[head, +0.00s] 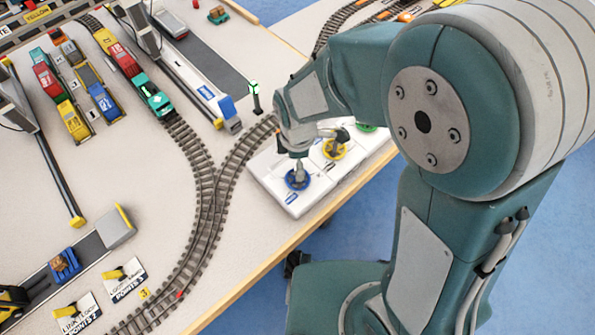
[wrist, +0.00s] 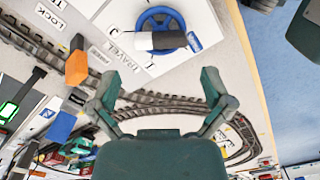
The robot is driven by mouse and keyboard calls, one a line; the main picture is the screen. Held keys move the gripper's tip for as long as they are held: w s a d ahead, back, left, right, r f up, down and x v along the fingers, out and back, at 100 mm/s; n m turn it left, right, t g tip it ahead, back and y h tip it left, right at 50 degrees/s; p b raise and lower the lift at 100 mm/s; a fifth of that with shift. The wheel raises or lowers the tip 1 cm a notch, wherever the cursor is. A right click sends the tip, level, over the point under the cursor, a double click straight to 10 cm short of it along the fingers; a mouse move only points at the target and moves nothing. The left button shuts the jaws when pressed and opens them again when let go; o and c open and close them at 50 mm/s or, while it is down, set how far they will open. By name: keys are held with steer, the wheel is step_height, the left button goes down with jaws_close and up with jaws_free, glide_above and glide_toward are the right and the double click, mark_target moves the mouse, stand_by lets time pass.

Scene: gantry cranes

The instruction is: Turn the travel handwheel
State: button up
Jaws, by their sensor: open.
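The blue travel handwheel (head: 297,180) sits on the white control panel (head: 272,181) at the table's front edge. In the wrist view the blue handwheel (wrist: 141,24) is at the top centre, beyond my fingertips. A short black and white cylinder crosses its lower part, and a TRAVEL label is beside it. My gripper (wrist: 160,86) is open, with nothing between its fingers. In the head view my gripper (head: 303,153) hangs over the panel close to the blue handwheel and partly covers it. I cannot tell whether it touches the wheel.
A yellow handwheel (head: 334,149) and a partly hidden green one (head: 366,127) stand farther along the panel. Model tracks (head: 204,190), a green signal post (head: 255,97) and coloured wagons (head: 103,104) occupy the table left of it. Blue floor lies beyond the table's front edge.

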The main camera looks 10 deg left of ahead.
step_height(320, 180, down, 6)
stand_by(0.4)
steer(key=c, duration=0.8)
